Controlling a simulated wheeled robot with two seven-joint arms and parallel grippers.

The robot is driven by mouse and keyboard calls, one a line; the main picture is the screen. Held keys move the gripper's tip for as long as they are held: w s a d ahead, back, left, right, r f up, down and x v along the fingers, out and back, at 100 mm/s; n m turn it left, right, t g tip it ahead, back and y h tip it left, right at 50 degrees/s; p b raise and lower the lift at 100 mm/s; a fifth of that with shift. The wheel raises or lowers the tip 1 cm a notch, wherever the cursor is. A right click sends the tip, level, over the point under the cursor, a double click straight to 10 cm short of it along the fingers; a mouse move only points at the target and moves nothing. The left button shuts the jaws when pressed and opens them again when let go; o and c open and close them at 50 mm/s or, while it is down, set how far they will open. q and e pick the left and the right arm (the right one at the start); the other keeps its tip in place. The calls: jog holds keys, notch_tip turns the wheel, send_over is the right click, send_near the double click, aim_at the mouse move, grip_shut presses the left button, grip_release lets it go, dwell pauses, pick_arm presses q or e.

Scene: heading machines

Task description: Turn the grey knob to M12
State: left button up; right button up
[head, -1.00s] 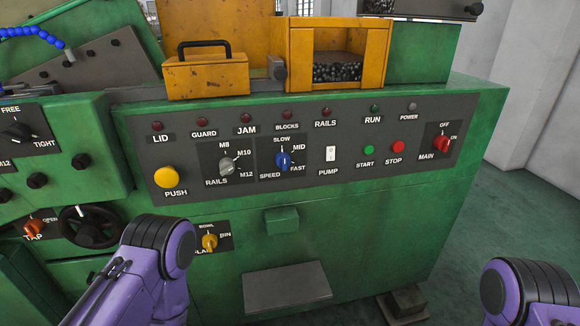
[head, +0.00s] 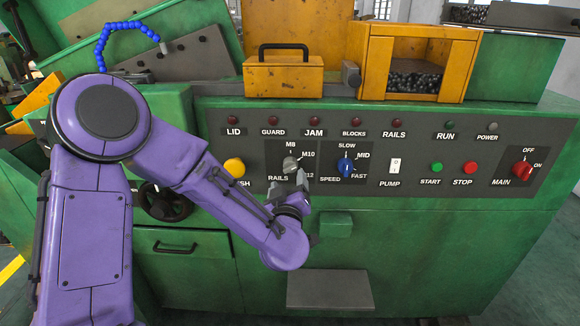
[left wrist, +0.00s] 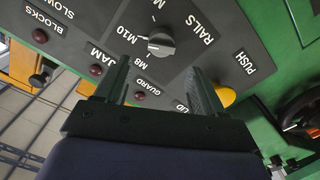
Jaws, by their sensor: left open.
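The grey knob (head: 290,164) sits on the dark control panel between the labels RAILS, M8, M10 and M12. In the left wrist view the knob (left wrist: 160,44) shows a pale mark that appears to point toward M10. My left gripper (head: 287,181) is in front of the panel, just below the knob, and partly covers the M12 label. In the left wrist view its two fingers (left wrist: 160,66) are apart and empty, with the knob beyond the gap between their tips. I cannot tell whether they touch the panel. My right gripper is out of view.
A yellow push button (head: 234,166) is left of the knob and a blue speed knob (head: 346,167) is right of it. A pump switch (head: 395,166), green and red buttons and a red main knob (head: 522,170) follow. A black handwheel (head: 165,202) is at lower left.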

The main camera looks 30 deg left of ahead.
aim_at(290, 169)
pick_arm(q)
jog(key=p+x, duration=0.1)
jog(key=x, duration=0.7)
jog(key=shift+w+f, duration=0.1)
jog(key=c, duration=1.1)
